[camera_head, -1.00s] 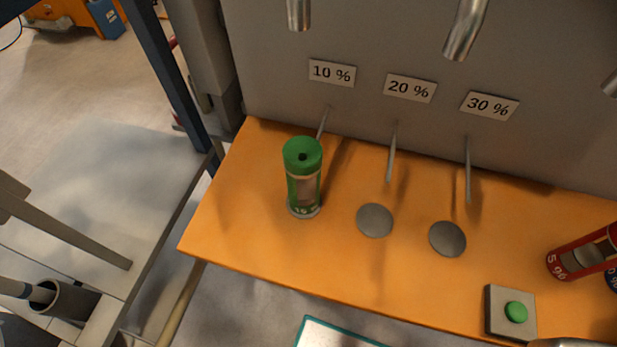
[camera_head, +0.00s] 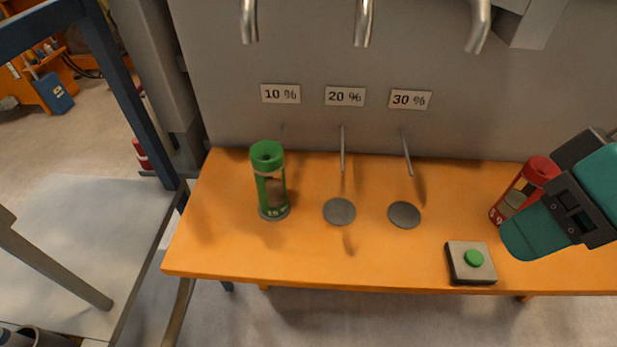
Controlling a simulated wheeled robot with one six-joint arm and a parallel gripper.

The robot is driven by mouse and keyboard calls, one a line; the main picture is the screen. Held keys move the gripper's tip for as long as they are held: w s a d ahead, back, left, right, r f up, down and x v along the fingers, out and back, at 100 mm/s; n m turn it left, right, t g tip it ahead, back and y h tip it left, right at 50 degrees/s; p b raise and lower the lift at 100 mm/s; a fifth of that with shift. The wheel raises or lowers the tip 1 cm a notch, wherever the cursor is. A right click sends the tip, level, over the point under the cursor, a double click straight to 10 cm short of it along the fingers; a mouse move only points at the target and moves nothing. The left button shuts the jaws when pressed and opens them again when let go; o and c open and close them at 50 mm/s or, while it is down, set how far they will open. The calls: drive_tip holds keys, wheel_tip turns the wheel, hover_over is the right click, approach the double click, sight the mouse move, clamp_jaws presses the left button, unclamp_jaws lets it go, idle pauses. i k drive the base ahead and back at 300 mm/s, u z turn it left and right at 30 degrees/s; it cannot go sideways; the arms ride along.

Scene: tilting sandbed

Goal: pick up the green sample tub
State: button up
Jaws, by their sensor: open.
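The green sample tub (camera_head: 271,183) stands upright on the orange bench at the left, on a round grey disc below the 10 % sign. It has a green lid with a dark hole in the middle, a clear window with brown content, and a green lower band with white print. Nothing touches it from the side. A teal and dark grey part of my arm reaches in from the right edge, well apart from the tub. No jaws show in this view.
The orange bench (camera_head: 320,262) has two bare grey discs (camera_head: 339,211) (camera_head: 404,214) right of the tub. A red tub (camera_head: 524,188) is partly behind my arm. A green button box (camera_head: 471,263) sits at the front. Metal spouts (camera_head: 363,22) hang above.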

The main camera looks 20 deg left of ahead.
sight(267, 161)
drive_tip(key=z, duration=1.25)
drive_tip(key=k, duration=1.2)
drive_tip(key=u, duration=1.6)
drive_tip(key=i, duration=0.5)
